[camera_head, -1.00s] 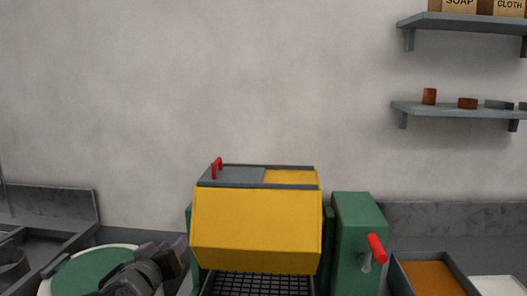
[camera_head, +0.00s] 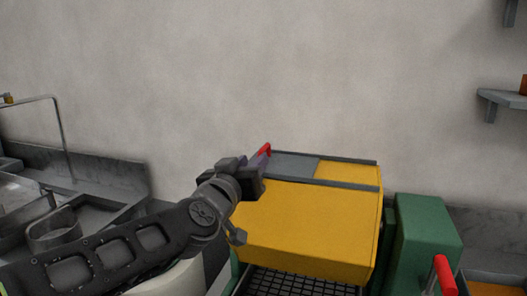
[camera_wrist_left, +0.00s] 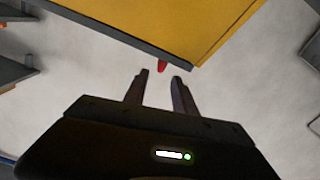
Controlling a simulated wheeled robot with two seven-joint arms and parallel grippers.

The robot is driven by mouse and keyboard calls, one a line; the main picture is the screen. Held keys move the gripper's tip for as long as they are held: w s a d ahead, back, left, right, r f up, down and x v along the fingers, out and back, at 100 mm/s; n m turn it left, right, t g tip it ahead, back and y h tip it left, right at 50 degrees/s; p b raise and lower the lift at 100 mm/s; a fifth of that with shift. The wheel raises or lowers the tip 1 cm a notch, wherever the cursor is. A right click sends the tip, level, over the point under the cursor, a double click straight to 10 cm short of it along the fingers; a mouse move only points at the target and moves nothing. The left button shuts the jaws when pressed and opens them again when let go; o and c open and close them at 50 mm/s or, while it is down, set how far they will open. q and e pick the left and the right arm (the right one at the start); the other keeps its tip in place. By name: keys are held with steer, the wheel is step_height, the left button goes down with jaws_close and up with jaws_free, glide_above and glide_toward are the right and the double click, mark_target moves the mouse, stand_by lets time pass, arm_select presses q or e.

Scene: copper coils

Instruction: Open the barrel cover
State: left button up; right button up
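The yellow barrel (camera_head: 300,228) stands in its green-sided machine in the head view. A grey cover plate (camera_head: 297,166) lies on its top, with a yellow panel to its right. A red handle (camera_head: 265,149) stands at the cover's left end. My left gripper (camera_head: 261,162) is at the barrel's upper left, close to the handle and partly hiding it. In the left wrist view, its two fingers (camera_wrist_left: 160,76) are apart and the red handle (camera_wrist_left: 162,66) shows just beyond the gap. I cannot tell whether they touch. My right gripper is out of view.
A green housing with a red crank handle (camera_head: 444,275) stands right of the barrel. A black grid (camera_head: 300,284) lies below it. A grey sink counter (camera_head: 100,205) is at left, a wall shelf (camera_head: 503,99) at right. The wall space above the barrel is clear.

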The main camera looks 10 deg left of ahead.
mark_target(259, 154)
arm_select(q)
steer(key=shift+w+d+p, duration=0.15)
steer(key=shift+w+p, duration=0.2)
steer(key=shift+w, duration=1.6)
steer(key=shift+w+d+p, duration=0.1)
steer(key=shift+w+p, duration=0.2)
steer(key=shift+w, duration=1.6)
jaws_close()
